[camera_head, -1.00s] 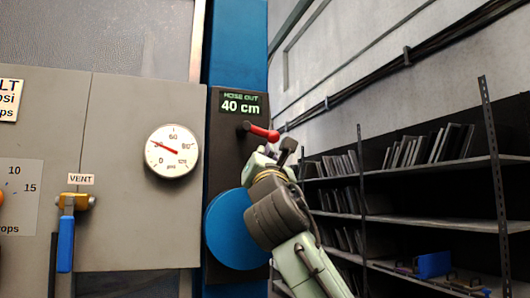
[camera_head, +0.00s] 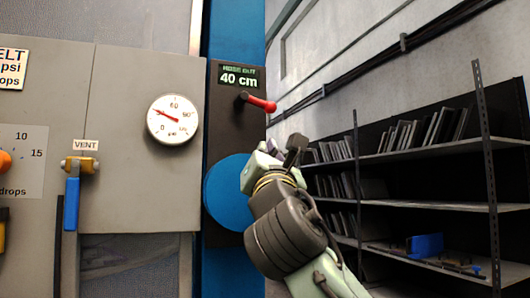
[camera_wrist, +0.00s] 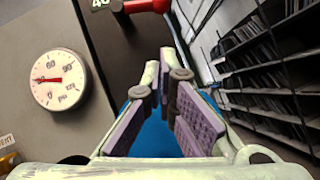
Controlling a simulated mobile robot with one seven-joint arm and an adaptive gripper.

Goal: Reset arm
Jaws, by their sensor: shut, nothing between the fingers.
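My arm rises from the lower right in the head view, and my gripper (camera_head: 270,155) is in front of the dark panel's right edge, below the red-handled lever (camera_head: 262,104). In the wrist view my gripper (camera_wrist: 163,75) shows its purple finger pads close together, with nothing between them. The red handle also shows at the top of the wrist view (camera_wrist: 146,5), beyond the fingertips and apart from them. The blue round reel (camera_head: 228,196) is behind and left of my gripper, partly hidden by it.
A grey cabinet with a dial gauge (camera_head: 172,120) and a blue-handled vent valve (camera_head: 72,203) is at left. The display (camera_head: 239,77) reads 40 cm. Shelves (camera_head: 430,207) with dark plates and a blue item (camera_head: 426,244) stand at right.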

